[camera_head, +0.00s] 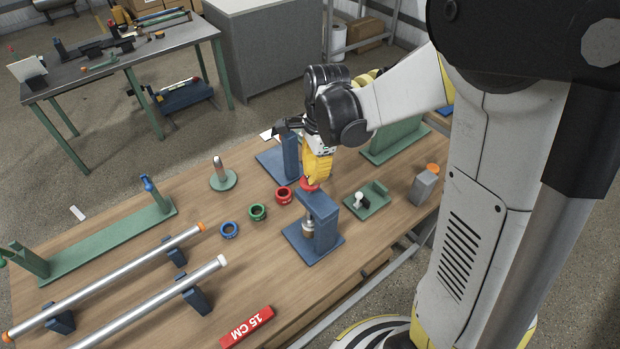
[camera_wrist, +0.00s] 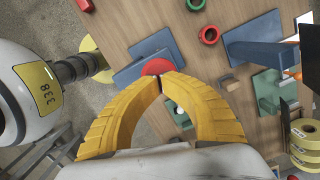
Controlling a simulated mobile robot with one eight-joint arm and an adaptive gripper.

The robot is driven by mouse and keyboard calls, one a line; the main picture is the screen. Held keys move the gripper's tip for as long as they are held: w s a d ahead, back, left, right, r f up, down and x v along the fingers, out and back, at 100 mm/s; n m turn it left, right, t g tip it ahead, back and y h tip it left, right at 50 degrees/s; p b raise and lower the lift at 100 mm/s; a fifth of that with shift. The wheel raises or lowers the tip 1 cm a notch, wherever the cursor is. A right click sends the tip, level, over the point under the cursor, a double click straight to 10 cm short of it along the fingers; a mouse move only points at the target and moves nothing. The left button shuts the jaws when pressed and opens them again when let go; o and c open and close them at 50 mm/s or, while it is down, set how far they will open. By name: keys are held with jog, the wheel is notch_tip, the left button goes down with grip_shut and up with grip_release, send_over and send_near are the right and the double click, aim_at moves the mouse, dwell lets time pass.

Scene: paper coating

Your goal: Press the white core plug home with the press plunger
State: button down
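The blue press (camera_head: 319,205) stands on the table with a red plunger knob (camera_head: 310,185) on top. The knob also shows in the wrist view (camera_wrist: 157,67). My gripper (camera_head: 313,178) has its yellow fingers shut, tips together, over the knob; I cannot tell whether they touch it. In the wrist view my fingertips (camera_wrist: 160,78) meet at the knob's edge. A pale metallic part (camera_head: 308,228) sits under the press head, partly hidden. A small white plug-like piece (camera_head: 359,197) stands at a green holder (camera_head: 378,189) right of the press; I cannot confirm which is the core plug.
Red (camera_head: 283,195), green (camera_head: 258,212) and blue (camera_head: 229,230) rings lie left of the press. A grey block with an orange top (camera_head: 424,187) stands to the right. Two long tubes rest on blue stands at front left, near a red 15 CM bar (camera_head: 247,327).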

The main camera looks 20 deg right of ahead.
notch_tip(320, 180, down, 3)
jog(key=shift+s+f+b, duration=0.1)
jog(key=shift+s+b, duration=0.05)
jog(key=shift+b, duration=0.8)
jog(key=d+r, duration=0.4)
jog(key=r, duration=0.9)
jog(key=shift+w+d+p, duration=0.2)
jog(key=shift+d+p, duration=0.1)
jog(key=shift+d, duration=0.1)
